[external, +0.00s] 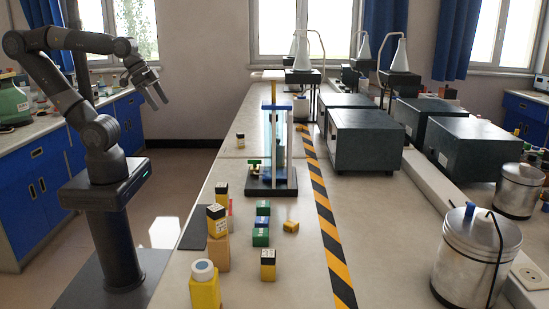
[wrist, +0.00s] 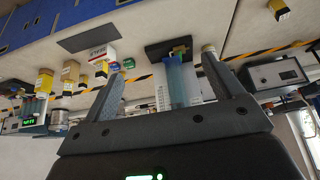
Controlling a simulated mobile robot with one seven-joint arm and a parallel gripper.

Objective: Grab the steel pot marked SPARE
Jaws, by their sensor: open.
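A large steel pot (external: 476,258) with a lid, a blue knob and a dark wire stands at the front right of the bench in the external view. A second steel pot (external: 518,190) stands behind it near the right edge. I cannot read SPARE on either. A small silvery shape (wrist: 60,118) at the left of the wrist view may be a pot; I cannot tell. My gripper (external: 158,102) is open and empty, raised left of the bench, far from both pots. Its two fingers also show spread apart in the wrist view (wrist: 163,68).
A glass tank stand (external: 277,150) and several small boxes and bottles (external: 205,285) stand on the near bench side. A yellow-black stripe (external: 325,215) runs along the bench. Dark instrument boxes (external: 365,138) stand beyond it. The bench between stripe and large pot is clear.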

